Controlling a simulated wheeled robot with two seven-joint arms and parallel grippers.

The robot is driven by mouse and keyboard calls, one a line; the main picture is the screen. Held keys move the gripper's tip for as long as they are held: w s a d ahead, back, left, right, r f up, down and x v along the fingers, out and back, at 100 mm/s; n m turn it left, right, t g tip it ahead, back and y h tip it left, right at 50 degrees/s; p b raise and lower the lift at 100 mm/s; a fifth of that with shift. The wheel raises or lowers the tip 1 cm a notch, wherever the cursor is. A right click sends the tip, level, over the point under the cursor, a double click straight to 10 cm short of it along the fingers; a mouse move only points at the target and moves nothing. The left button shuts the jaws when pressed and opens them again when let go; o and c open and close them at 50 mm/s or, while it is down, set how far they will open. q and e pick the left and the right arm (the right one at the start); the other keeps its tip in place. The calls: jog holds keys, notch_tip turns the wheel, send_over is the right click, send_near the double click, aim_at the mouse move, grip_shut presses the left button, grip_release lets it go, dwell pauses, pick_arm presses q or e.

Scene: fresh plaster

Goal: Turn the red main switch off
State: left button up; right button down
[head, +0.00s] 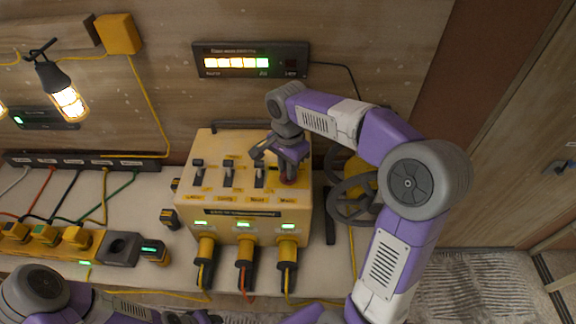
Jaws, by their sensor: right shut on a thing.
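The yellow switch box (215,205) stands on the pale bench, with a row of dark levers on its sloped top. The red main switch (289,181) is at the right end of that row, and only a little reddish part shows below my gripper. My right gripper (287,172) is over it from above, shut on the switch. The fingers hide most of the switch, so its position cannot be read. The other levers (228,173) stand free to the left. My left arm shows along the bottom left edge; its gripper is not in view.
Yellow plugs (244,250) with cables sit in the box front below small lit displays. A dark wheel (352,200) is close on the right. A wall panel (250,61) with lit bars hangs behind. Yellow connectors (45,236) and a power strip (75,161) occupy the left bench.

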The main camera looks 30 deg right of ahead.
jog(key=n+p, duration=0.1)
jog(key=n, duration=0.3)
jog(key=shift+r, duration=0.1)
jog(key=n+p, duration=0.2)
jog(key=n, duration=0.2)
jog(key=shift+n, duration=0.4)
jog(key=n+p, duration=0.1)
jog(key=n, duration=0.3)
jog(key=shift+n, duration=0.3)
jog(key=shift+n+p, duration=0.6)
jog(key=shift+n, duration=1.2)
jog(key=c, duration=1.1)
grip_release()
